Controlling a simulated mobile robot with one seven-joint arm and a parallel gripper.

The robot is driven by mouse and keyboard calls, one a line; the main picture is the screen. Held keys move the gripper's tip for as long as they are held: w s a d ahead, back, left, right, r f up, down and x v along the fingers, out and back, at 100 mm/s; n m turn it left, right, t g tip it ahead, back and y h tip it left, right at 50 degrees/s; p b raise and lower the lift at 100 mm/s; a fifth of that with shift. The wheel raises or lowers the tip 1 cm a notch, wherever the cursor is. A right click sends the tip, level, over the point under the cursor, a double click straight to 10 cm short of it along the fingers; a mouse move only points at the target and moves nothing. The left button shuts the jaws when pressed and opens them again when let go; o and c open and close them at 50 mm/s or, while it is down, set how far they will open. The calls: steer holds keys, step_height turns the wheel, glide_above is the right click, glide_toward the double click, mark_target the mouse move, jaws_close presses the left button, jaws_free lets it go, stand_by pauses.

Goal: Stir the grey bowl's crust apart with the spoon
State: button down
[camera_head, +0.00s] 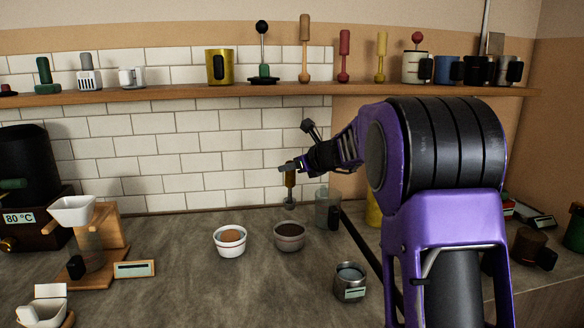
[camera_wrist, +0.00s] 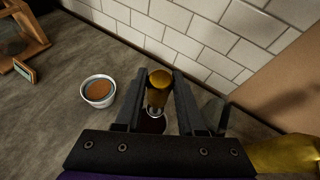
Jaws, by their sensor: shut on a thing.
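The grey bowl (camera_head: 276,240) stands on the counter with dark brown contents; any crust on them is too small to make out. The spoon (camera_head: 290,180) has a golden-brown handle and hangs roughly upright above the grey bowl, its lower end apart from the contents in the head view. My gripper (camera_head: 289,168) is shut on the spoon's handle. In the wrist view the handle (camera_wrist: 159,92) stands between the fingers of my gripper (camera_wrist: 162,76). There the bowl is mostly hidden behind the spoon and gripper, with only a dark patch showing.
A white bowl (camera_head: 230,251) with brown contents stands close left of the grey bowl. A glass mug (camera_head: 327,210) stands behind right, and a grey cup with a display (camera_head: 350,282) in front right. A tiled wall (camera_head: 190,160) rises behind. The counter's front middle is clear.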

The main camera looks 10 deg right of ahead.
step_height(320, 180, down, 9)
steer(key=b, duration=0.7)
stand_by(0.5)
